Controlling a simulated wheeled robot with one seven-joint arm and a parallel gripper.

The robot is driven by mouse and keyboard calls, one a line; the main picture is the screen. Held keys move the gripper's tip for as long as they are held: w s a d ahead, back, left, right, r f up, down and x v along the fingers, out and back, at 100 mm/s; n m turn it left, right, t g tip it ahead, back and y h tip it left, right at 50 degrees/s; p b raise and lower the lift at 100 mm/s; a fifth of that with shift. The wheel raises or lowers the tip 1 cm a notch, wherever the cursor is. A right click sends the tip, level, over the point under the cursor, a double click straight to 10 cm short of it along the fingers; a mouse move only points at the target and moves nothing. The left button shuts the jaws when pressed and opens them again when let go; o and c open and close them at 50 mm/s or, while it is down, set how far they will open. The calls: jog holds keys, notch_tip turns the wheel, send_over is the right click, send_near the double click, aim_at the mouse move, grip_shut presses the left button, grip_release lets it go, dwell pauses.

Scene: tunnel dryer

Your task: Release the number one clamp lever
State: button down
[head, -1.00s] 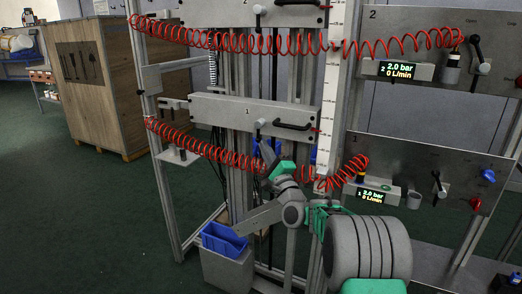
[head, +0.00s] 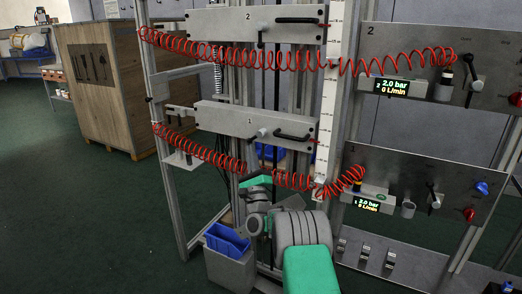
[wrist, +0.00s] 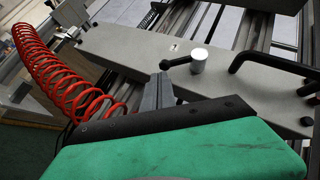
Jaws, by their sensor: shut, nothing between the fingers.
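The number one clamp lever, a black ball-ended handle on a pale round hub (wrist: 198,62), is on the grey crossbar marked 1 (wrist: 120,48). In the head view the lever's pale hub (head: 262,132) sits near the bar's middle, left of a black pull handle (head: 293,136). My gripper (wrist: 162,78) is shut and empty. Its grey fingertips point at the bar, just below the lever's black knob in the wrist view; I cannot tell whether they touch. In the head view my arm stands in front of the frame below the bar, and the fingers are not clear.
A red coiled hose (wrist: 55,75) hangs to the left of my gripper. A second crossbar marked 2 (head: 225,24) is above. Valve panels with displays (head: 390,87) stand at the right. A blue bin (head: 227,239) is low, beside my arm. A wooden crate (head: 95,90) stands at the back left.

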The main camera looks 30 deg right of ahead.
jog(key=w+a+r+p, duration=0.1)
jog(key=p, duration=0.1)
jog(key=w+a+r+p, duration=0.1)
jog(key=p, duration=0.1)
jog(key=shift+w+a+r+p, duration=0.2)
jog(key=shift+w+r+p, duration=0.1)
jog(key=shift+r+p, duration=0.05)
jog(key=shift+f, duration=0.1)
dwell(1.1)
jog(key=s+a+f+b, duration=0.2)
jog(key=f+b, duration=0.3)
jog(key=f, duration=0.1)
jog(key=s+a+f+b, duration=0.1)
jog(key=a+f+b, duration=0.1)
jog(key=f+b, duration=0.3)
jog(key=shift+s+f, duration=0.4)
jog(key=shift+f, duration=0.05)
